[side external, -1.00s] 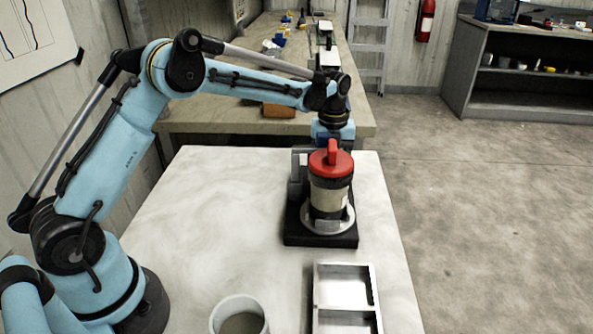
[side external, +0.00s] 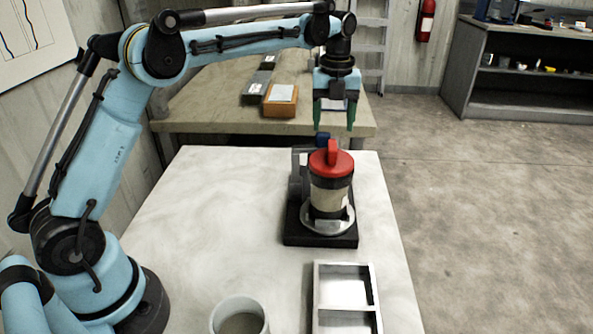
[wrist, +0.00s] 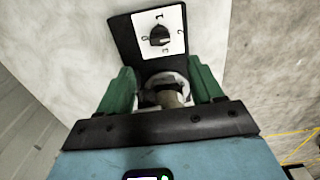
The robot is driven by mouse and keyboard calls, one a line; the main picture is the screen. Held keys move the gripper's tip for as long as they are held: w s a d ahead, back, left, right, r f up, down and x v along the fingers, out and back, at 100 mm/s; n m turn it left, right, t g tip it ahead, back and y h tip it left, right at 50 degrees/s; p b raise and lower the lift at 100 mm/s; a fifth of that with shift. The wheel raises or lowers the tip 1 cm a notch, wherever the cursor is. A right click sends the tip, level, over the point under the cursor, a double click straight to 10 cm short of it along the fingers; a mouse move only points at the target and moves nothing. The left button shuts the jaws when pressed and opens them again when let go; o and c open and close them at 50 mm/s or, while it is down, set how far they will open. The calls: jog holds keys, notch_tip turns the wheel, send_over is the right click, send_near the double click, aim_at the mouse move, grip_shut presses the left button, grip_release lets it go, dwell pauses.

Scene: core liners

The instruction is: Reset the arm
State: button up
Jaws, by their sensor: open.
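My gripper (side external: 333,120) hangs pointing down in the side view, its two green fingers apart with nothing between them. It is above and slightly behind a pale canister (side external: 330,198) with a red handled lid (side external: 331,162). The canister stands upright in a metal ring on a black base (side external: 320,240). In the wrist view the green fingers of my gripper (wrist: 162,92) are apart, with a round grey part partly visible between them. The black base (wrist: 124,42) there carries a white dial panel (wrist: 160,32) with a black knob.
A two-compartment metal tray (side external: 344,312) and a round grey cup (side external: 240,318) are at the front of the white table (side external: 190,220). A wooden bench (side external: 225,115) with several boxes stands behind. The table's left middle is clear.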

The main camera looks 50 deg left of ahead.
jog(key=s+r+n+t, duration=0.1)
jog(key=s+n, duration=0.3)
jog(key=s+r+n+t, duration=0.1)
jog(key=s+n, duration=0.3)
jog(key=n, duration=0.1)
jog(key=s+d+r+n+t, duration=0.1)
jog(key=s+r+n, duration=0.1)
jog(key=s+n, duration=0.2)
jog(key=shift+n+t, duration=0.4)
jog(key=shift+n, duration=0.1)
jog(key=s+d+f+n+t, duration=0.1)
jog(key=s+f+n+t, duration=0.2)
jog(key=s+f+n, duration=0.3)
jog(key=s+n, duration=0.5)
jog(key=n, duration=0.2)
jog(key=shift+d, duration=0.15)
jog(key=shift+c, duration=0.2)
